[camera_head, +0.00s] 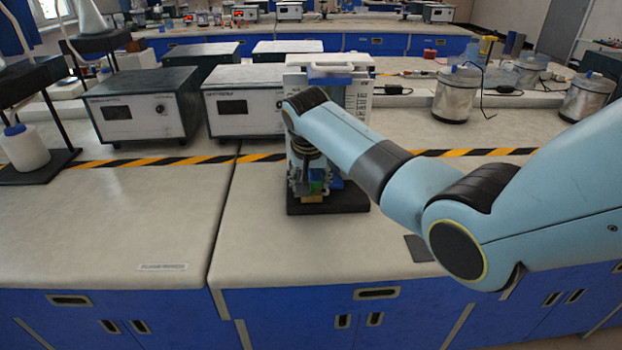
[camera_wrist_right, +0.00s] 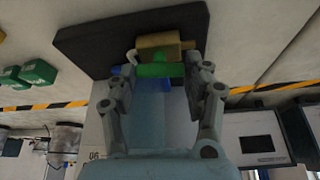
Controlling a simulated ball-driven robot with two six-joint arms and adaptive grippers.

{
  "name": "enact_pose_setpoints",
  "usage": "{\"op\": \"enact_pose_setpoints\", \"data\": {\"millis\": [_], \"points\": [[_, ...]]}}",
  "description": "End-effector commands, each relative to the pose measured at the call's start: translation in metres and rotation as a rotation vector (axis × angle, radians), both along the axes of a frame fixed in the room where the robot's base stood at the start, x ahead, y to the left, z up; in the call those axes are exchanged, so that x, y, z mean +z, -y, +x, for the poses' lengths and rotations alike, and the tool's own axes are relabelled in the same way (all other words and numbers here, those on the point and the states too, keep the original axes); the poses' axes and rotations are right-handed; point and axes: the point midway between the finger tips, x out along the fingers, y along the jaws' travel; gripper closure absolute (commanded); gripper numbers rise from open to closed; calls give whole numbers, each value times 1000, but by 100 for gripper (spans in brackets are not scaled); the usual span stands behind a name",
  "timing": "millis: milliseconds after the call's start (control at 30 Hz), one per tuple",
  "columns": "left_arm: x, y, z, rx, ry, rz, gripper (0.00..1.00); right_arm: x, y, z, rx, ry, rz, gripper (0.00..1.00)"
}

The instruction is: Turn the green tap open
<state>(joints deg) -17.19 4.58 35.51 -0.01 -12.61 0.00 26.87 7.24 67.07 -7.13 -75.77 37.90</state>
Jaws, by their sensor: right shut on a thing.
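The green tap (camera_wrist_right: 160,70) shows as a green bar in the right wrist view, in front of a brass-coloured body (camera_wrist_right: 160,42). In the head view a little of its green (camera_head: 317,186) shows below my right arm. My right gripper (camera_wrist_right: 160,76) has its two fingers at either end of the green bar and is shut on it. The tap stands on a black base (camera_head: 345,198) on the bench. My gripper and forearm hide much of the tap in the head view. My left gripper is not in view.
A white device (camera_head: 358,95) stands behind the tap, and grey instrument boxes (camera_head: 145,105) (camera_head: 243,100) stand to the left. Metal cans (camera_head: 457,95) stand at the right. Yellow-black tape (camera_head: 130,163) crosses the bench.

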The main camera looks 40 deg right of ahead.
Motion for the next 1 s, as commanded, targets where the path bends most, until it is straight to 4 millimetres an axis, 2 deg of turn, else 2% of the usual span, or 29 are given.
{"op": "enact_pose_setpoints", "data": {"millis": [300, 633, 667, 700, 833, 1000], "points": [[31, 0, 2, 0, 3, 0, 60, 4, 1, -1, 136, -2, 1, 82], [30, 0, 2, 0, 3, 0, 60, 0, 1, 0, 155, 0, 0, 82], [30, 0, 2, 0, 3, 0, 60, 0, 1, 0, 155, 0, 0, 46], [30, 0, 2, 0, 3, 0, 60, 0, 1, 0, 155, 0, 0, 40], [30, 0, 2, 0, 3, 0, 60, 0, 1, 0, 155, 0, 0, 25], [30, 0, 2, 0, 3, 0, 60, 0, 1, 0, 154, 0, 0, 25]]}}
